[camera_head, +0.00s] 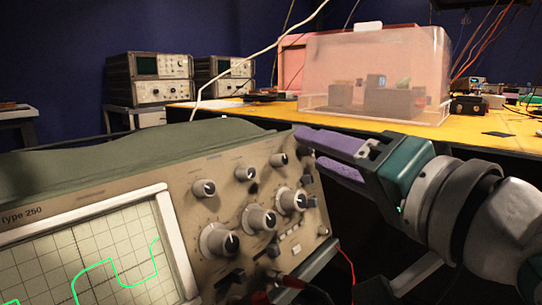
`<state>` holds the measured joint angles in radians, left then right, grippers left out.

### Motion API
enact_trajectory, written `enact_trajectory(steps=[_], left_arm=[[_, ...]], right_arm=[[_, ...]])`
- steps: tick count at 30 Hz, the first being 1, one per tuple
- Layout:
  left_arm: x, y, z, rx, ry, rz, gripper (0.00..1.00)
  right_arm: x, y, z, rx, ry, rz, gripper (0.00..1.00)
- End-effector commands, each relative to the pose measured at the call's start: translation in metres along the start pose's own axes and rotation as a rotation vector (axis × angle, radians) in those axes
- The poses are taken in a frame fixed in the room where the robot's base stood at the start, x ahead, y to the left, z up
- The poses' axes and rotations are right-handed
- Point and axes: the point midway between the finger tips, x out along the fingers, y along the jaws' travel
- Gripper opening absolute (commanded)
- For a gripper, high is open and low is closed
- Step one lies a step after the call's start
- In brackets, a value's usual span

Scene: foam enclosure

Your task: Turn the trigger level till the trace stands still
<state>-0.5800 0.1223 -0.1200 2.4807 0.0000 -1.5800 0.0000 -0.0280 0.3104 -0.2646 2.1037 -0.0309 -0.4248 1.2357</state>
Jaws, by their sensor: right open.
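The oscilloscope (235,150), a beige unit marked "Type 250", fills the lower left, tilted in the picture. Its gridded screen (35,265) shows a green trace (107,267) with uneven, step-like bends. Right of the screen are three large knobs: a left one (218,240), a middle one (258,220) and a right one (292,200). Smaller knobs sit above, including the upper right one (278,160). I cannot read which is trigger level. My right gripper (308,147) is open, its purple fingers by the panel's upper right corner, with no knob between them. My left gripper is out of view.
Red and black leads (290,283) plug in at the panel's bottom. Behind, a yellow bench (370,124) carries a clear pinkish box (375,70) and small gear. Other instruments (150,78) stand at the back left. A white cable (255,55) rises behind the oscilloscope.

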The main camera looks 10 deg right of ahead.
Motion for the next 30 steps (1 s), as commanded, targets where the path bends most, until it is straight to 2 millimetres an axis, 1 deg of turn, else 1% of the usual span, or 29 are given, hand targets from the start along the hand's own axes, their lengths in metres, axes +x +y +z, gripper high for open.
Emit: enact_trajectory(steps=[8,11,21,30], left_arm=[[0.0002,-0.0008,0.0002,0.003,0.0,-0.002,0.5],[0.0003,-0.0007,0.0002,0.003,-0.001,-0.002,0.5],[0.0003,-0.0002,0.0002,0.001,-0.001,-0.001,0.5],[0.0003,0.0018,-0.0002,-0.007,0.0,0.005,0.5]], right_arm=[[0.0018,-0.0003,0.0001,0.0,0.0,0.0,0.47],[0.0017,-0.0002,0.0001,0.0,0.0,0.0,0.38],[0.0016,-0.0002,0.0,0.0,0.0,0.0,0.0],[0.0015,-0.0003,0.0,0.0,0.0,0.0,0.0]])
